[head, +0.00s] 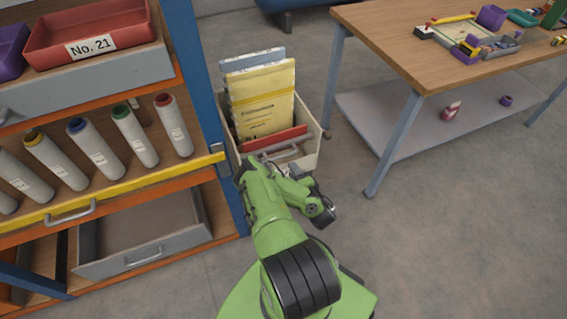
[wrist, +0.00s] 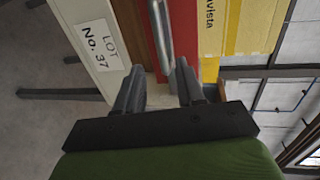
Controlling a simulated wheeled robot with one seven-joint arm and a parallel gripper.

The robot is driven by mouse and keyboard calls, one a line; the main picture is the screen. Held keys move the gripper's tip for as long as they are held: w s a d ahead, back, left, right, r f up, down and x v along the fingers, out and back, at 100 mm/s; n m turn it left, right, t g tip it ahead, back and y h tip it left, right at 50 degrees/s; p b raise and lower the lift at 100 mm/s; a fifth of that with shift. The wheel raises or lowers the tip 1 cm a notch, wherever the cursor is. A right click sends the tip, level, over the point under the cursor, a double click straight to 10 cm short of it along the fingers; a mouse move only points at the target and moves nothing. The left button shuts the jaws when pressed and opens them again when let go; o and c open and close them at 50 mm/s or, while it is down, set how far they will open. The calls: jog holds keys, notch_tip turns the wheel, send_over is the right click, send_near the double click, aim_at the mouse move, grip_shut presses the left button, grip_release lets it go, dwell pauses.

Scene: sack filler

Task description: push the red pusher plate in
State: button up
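The red pusher plate (head: 274,140) stands in a cream bin (head: 314,147), in front of the upright yellow sacks (head: 262,101). A grey bar handle (head: 279,151) is on its near side. In the wrist view the red plate (wrist: 184,38) runs beside the yellow sack (wrist: 238,28), and the metal handle (wrist: 160,38) lies ahead between the finger lines. My gripper (wrist: 169,80) is open, with a gap between its fingers and nothing clamped. I cannot tell whether the fingertips are beside the handle or short of it. In the head view my arm hides the fingers.
A blue-framed shelf (head: 205,70) with rolls and drawers stands close on the left. A wooden table (head: 430,50) with a lower shelf stands at the right. The floor (head: 450,240) at the front right is clear. The bin's label reads "LOT No. 37" (wrist: 97,46).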

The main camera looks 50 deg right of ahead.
aim_at(284, 155)
jog(key=b+x, duration=0.3)
jog(key=x, duration=0.7)
jog(key=shift+w+b, duration=0.1)
jog(key=shift+b, duration=0.25)
grip_shut()
